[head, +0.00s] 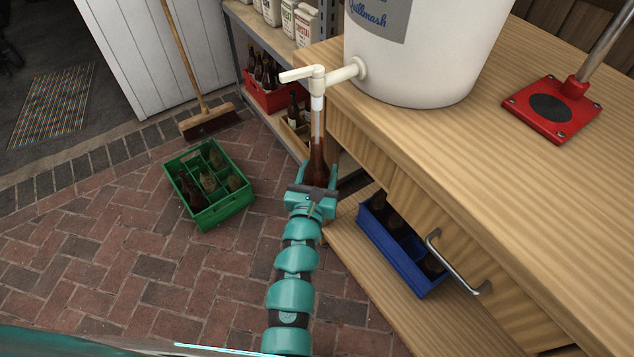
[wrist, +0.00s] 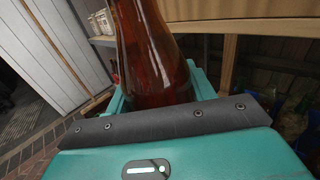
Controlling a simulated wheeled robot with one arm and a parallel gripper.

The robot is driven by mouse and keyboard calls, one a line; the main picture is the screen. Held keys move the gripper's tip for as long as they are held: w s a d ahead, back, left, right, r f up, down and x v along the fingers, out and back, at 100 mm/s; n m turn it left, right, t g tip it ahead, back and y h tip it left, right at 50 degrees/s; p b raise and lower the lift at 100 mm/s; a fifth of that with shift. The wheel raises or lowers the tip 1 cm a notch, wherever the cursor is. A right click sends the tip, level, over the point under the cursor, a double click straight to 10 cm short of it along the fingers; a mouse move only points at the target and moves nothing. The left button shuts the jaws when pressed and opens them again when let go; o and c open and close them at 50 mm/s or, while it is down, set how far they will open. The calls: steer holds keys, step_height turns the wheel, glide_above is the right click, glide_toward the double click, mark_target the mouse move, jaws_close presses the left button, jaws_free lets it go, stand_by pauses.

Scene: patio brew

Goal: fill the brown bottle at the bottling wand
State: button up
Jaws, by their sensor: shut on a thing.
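The brown bottle (head: 317,163) is upright below the tap of the white bucket (head: 425,60). My gripper (head: 316,180) is shut on the bottle; in the wrist view the bottle's body (wrist: 156,60) stands between the teal fingers. The clear bottling wand (head: 317,122) hangs straight down from the white tap (head: 318,78), and its lower part runs down to the bottle's neck. The wand's lower end is hidden. The tap's lever points left. In the wrist view the glass looks reddish brown; I cannot tell the liquid level.
A wooden bench (head: 520,135) holds the bucket and a red-based capper (head: 552,108). A blue crate (head: 392,243) with bottles is on the lower shelf. A green crate (head: 205,222) with bottles is on the brick floor. A red crate (head: 274,101) and a broom (head: 209,121) are behind.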

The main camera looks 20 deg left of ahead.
stand_by(0.3)
step_height(320, 180, down, 24)
steer(key=b, duration=2.2)
steer(key=shift+r+b, duration=0.15)
steer(key=shift+b, duration=0.25)
stand_by(1.5)
